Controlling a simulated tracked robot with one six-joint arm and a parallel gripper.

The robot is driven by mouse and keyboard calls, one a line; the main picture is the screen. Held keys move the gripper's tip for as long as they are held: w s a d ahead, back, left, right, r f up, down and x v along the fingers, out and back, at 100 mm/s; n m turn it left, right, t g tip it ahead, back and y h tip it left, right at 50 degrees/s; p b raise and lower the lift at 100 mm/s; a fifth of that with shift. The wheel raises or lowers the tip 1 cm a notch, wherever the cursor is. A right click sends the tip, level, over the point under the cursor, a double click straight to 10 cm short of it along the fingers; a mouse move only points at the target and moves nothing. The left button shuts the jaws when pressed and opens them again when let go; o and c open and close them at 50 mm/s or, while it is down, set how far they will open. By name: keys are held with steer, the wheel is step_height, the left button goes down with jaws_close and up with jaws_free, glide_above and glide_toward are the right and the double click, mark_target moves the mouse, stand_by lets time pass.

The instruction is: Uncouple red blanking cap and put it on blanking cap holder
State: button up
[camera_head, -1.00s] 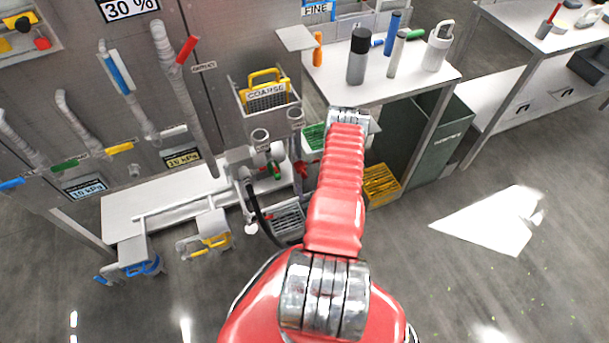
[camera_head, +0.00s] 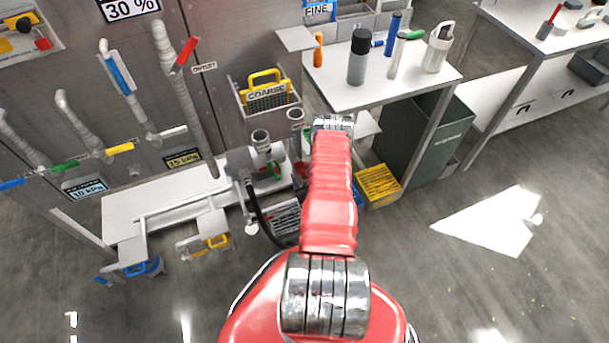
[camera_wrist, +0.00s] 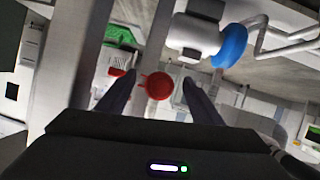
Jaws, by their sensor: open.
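A round red cap (camera_wrist: 155,86) with a small side tab shows in the wrist view, between the fingers of my open gripper (camera_wrist: 158,76). The fingers stand apart on its left and right, and the cap looks a little beyond them; I cannot see contact. What the cap is fixed to is hidden behind it. In the head view a small red part (camera_head: 302,169) shows just left of my arm; I cannot tell if it is the same cap. My gripper is hidden behind my arm there. I cannot pick out the blanking cap holder.
A white pipe body with a blue ring (camera_wrist: 231,45) is close at upper right in the wrist view. In the head view, a table with bottles (camera_head: 357,58), a yellow crate (camera_head: 378,185) and a dark green bin (camera_head: 432,140) stand right of my arm. Open floor lies at lower right.

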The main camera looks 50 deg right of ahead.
steer(key=c, duration=1.3)
steer(key=shift+o, duration=0.2)
steer(key=shift+s+a, duration=0.45)
steer(key=shift+s, duration=0.35)
steer(key=shift+s+a, duration=0.2)
steer(key=shift+s, duration=0.1)
steer(key=shift+s+a, duration=0.35)
steer(key=shift+s, duration=0.25)
steer(key=shift+s+a, duration=0.2)
steer(key=shift+s, duration=0.1)
steer(key=shift+s+a, duration=0.35)
steer(key=shift+s, duration=0.25)
